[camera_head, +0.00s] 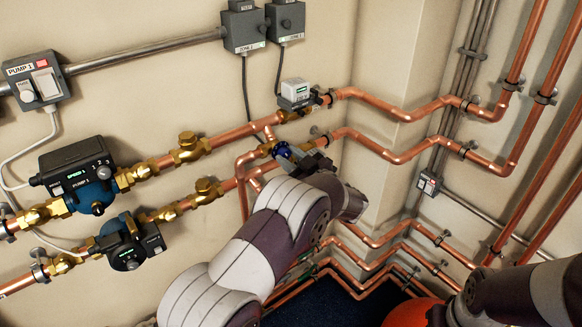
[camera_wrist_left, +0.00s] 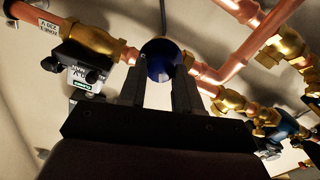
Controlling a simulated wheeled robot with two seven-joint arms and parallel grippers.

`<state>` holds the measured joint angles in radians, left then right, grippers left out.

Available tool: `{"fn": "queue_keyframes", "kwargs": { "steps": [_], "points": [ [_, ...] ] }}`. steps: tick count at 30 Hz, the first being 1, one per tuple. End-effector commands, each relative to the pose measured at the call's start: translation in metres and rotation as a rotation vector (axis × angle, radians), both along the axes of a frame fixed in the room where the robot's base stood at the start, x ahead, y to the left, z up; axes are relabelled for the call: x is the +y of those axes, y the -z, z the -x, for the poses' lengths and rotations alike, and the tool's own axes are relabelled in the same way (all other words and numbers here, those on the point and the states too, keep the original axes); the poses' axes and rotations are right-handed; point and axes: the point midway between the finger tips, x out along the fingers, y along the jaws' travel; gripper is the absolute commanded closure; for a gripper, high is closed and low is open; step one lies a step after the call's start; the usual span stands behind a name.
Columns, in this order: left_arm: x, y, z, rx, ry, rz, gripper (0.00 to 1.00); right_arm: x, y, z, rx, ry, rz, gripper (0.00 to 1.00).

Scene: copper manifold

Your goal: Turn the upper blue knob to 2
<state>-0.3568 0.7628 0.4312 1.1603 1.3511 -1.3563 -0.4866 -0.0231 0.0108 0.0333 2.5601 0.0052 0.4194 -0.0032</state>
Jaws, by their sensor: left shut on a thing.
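A round blue knob (camera_head: 281,149) sits on a brass valve of the copper pipework in the middle of the head view. In the left wrist view the knob (camera_wrist_left: 158,60) is between the two dark fingers. My left gripper (camera_head: 291,156) is shut on the knob, one finger at each side; it also shows in the left wrist view (camera_wrist_left: 160,68). The fingers and wrist partly cover the knob in the head view. No number or mark on the knob can be read. My right gripper is outside both views.
Two pumps with blue bodies, an upper one (camera_head: 94,186) and a lower one (camera_head: 126,243), hang on pipes at the left. A grey-white actuator box (camera_head: 296,93) sits just above the knob. Copper pipes (camera_head: 389,106) run close by to the right.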

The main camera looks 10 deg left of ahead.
Motion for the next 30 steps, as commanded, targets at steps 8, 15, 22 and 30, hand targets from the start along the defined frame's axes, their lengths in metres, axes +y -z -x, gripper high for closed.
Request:
{"fn": "queue_keyframes", "kwargs": {
  "steps": [8,15,22,30],
  "points": [
    [0.000,0.004,0.000,-0.118,0.000,0.093,0.97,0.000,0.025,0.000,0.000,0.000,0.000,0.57],
    [0.000,0.002,0.001,-0.167,0.000,0.133,0.97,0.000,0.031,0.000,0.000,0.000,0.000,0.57],
    [0.000,0.001,0.001,-0.175,0.000,0.141,0.97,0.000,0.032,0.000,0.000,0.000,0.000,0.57],
    [0.000,0.001,0.001,-0.175,0.000,0.140,0.57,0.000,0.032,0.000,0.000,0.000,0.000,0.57]
  ]
}}
